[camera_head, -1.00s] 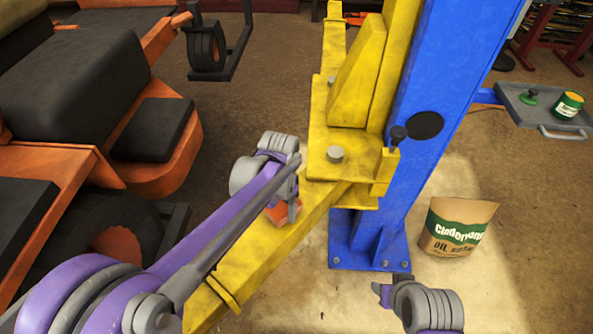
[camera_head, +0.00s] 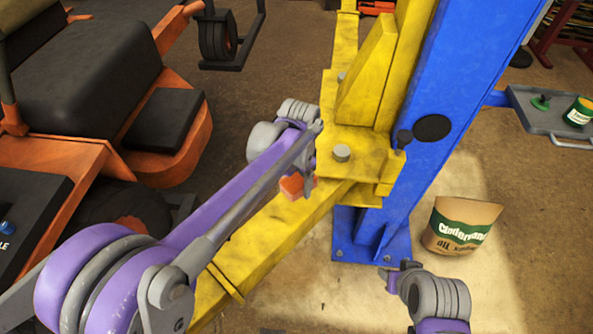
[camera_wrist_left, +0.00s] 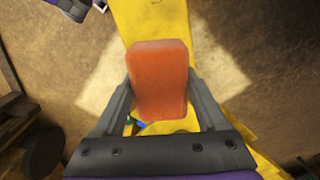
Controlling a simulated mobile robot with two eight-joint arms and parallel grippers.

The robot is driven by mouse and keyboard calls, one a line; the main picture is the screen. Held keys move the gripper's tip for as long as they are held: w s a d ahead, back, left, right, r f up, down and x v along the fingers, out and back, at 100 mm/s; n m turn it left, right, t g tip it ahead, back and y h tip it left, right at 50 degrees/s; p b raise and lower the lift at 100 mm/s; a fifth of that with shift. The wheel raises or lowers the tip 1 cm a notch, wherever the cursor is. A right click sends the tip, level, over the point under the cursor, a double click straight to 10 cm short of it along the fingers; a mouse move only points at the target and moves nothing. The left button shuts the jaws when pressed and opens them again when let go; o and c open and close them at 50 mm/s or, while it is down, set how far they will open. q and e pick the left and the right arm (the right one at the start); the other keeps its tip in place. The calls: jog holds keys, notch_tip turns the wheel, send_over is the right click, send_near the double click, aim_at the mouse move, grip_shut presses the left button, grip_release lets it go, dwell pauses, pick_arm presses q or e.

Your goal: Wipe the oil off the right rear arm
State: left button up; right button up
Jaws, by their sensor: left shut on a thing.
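The yellow lift arm (camera_head: 265,235) runs diagonally from the lower left up to the blue post. My left gripper (camera_head: 303,181) is over it near the bolted yellow plate and is shut on an orange-red sponge-like block (camera_head: 291,187). In the left wrist view the block (camera_wrist_left: 160,80) sits between the two dark fingers, with the yellow arm (camera_wrist_left: 150,18) behind it. I cannot tell whether the block touches the arm. No oil is clearly visible; the block may hide some. My right gripper (camera_head: 393,279) is at the lower right, in front of the post base; its jaws are unclear.
The blue post (camera_head: 425,125) stands right of the yellow carriage (camera_head: 350,140). An orange and black mower (camera_head: 90,80) fills the left. A paper bag (camera_head: 460,226) stands on the floor at right. A grey tray (camera_head: 545,122) with a green-labelled can (camera_head: 579,112) is at far right.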

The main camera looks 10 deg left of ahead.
pick_arm(q)
jog(key=shift+r+p, duration=0.6)
jog(key=shift+r, duration=0.65)
jog(key=shift+f, duration=0.1)
